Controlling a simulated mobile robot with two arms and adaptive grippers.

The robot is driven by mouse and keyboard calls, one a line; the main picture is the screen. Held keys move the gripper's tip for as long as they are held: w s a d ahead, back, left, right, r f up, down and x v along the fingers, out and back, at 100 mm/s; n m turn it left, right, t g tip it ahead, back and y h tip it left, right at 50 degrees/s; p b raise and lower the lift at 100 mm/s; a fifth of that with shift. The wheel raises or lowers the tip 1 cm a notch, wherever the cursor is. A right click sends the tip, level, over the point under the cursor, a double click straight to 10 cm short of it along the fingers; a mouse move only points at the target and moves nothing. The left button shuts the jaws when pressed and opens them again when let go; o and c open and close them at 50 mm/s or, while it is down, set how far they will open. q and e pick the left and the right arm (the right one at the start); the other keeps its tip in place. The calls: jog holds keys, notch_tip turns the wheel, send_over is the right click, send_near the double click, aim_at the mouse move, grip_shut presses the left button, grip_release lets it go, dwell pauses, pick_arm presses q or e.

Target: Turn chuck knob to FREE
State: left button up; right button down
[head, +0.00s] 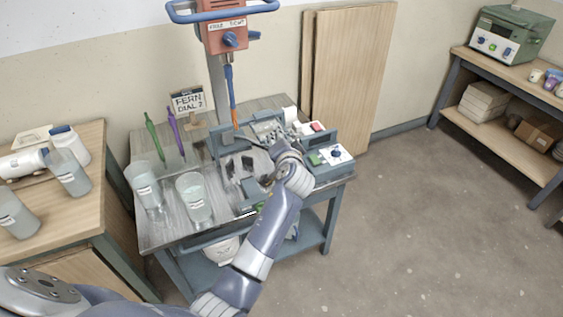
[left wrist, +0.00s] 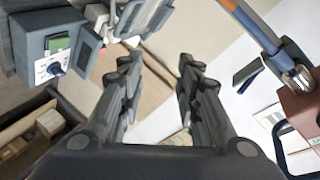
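An orange box (head: 222,34) stands high on a grey column at the back of the work table. Its front has a blue knob (head: 231,39) under a white label, too small to read surely. A blue and orange rod (head: 231,92) hangs below it. In the left wrist view the orange box (left wrist: 301,115) is at the right edge, with the rod (left wrist: 255,30) beside it; no knob face shows there. My left gripper (head: 270,146) is over the table, below and right of the orange box, apart from it. Its fingers (left wrist: 157,63) are parted and empty. My right gripper is not in view.
A box with a blue knob and green screen (head: 332,154) sits at the table's right end; it also shows in the wrist view (left wrist: 57,62). Clear cups (head: 194,197), green and purple tools and a sign (head: 187,101) stand on the left. Boards (head: 345,80) lean behind.

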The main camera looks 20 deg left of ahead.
pick_arm(q)
notch_tip(320, 180, down, 7)
jog(key=s+d+h, duration=0.1)
jog(key=shift+m+g, duration=0.3)
jog(key=shift+g, duration=0.1)
jog(key=s+d+f+g+h, duration=0.2)
jog(key=s+f, duration=0.4)
jog(key=f, duration=0.5)
jog(key=s+d+f+g+h, duration=0.1)
jog(key=s+f, duration=0.6)
jog(key=f, duration=0.3)
jog(key=s+d+f+g+h, duration=0.2)
jog(key=s+f, duration=0.4)
jog(key=f, duration=0.5)
jog(key=s+f+n+g, duration=0.1)
jog(key=s+f, duration=0.4)
jog(key=s, duration=0.8)
jog(key=s+a+f+n+g+h, duration=0.1)
jog(key=s+f, duration=0.5)
jog(key=s, duration=0.7)
jog(key=s+a+f+g, duration=0.1)
jog(key=s+f+g, duration=0.2)
jog(key=s, duration=1.1)
notch_tip(320, 180, down, 3)
jog(key=shift+n+g, duration=0.3)
jog(key=shift+n, duration=0.1)
